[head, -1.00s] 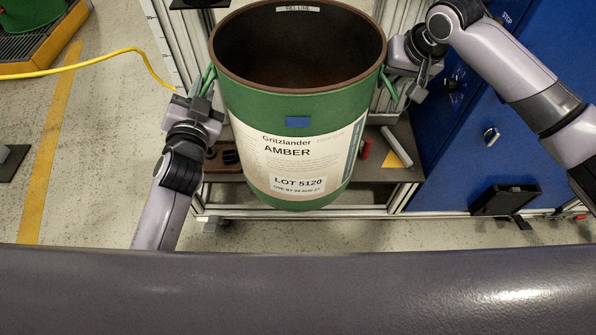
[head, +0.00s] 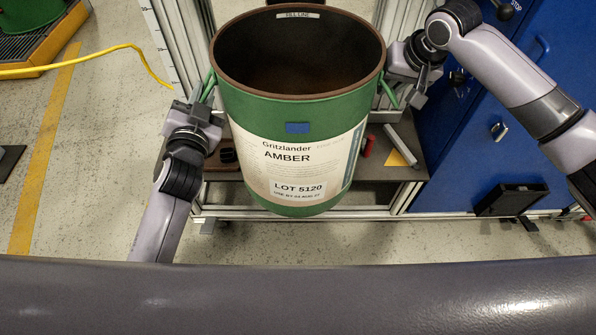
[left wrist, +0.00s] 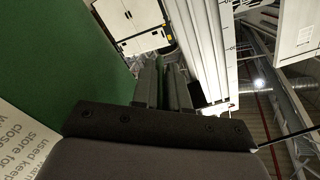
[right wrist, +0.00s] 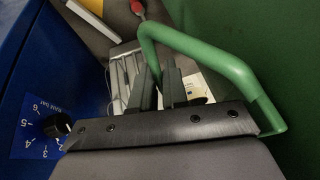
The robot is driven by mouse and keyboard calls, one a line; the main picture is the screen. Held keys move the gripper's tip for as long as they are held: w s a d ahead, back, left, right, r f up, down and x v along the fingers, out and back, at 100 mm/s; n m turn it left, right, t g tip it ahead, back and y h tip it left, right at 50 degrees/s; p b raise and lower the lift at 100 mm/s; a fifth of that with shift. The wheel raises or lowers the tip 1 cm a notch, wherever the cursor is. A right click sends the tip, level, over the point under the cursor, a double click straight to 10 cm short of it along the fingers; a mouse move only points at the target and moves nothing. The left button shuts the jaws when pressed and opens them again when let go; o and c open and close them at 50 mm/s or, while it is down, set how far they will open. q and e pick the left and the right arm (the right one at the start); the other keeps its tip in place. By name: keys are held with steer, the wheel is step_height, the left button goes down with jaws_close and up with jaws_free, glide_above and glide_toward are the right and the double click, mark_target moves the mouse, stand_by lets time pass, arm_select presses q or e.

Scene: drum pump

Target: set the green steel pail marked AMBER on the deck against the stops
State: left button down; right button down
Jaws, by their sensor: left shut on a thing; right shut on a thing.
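The green steel pail (head: 297,112) marked AMBER is upright and open at the top, with a brown rim. Its white label faces me. My left gripper (head: 203,92) is shut on the pail's left green handle. In the left wrist view, the fingers (left wrist: 165,82) stand beside the green wall. My right gripper (head: 396,88) is shut on the right handle, a green bar that shows in the right wrist view (right wrist: 205,58) around the fingers (right wrist: 165,85). The pail hides the middle of the brown-grey deck (head: 220,168); I cannot tell if it touches it. The stops are not clearly visible.
A red cylinder (head: 369,146), a grey cylinder (head: 399,145) and a yellow piece (head: 396,159) lie right of the pail. A dark block (head: 228,155) is at left. Aluminium posts (head: 175,40) stand behind. A blue cabinet (head: 470,150) is close at right.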

arm_select(q)
steer(key=shift+w+a+r, duration=0.1)
steer(key=shift+a+r, duration=0.05)
steer(key=shift+r, duration=0.1)
arm_select(e)
steer(key=shift+w+d+r, duration=0.1)
steer(key=shift+w+d, duration=0.1)
steer(key=shift+d, duration=0.05)
arm_select(q)
steer(key=c, duration=1.3)
jaws_free()
steer(key=shift+f, duration=0.4)
arm_select(e)
steer(key=c, duration=1.3)
jaws_free()
steer(key=shift+s+f, duration=0.2)
steer(key=shift+f, duration=0.05)
arm_select(q)
steer(key=shift+o, duration=0.8)
steer(key=shift+r, duration=0.1)
arm_select(e)
steer(key=shift+o, duration=0.8)
steer(key=shift+a, duration=0.15)
arm_select(q)
steer(key=shift+s, duration=0.2)
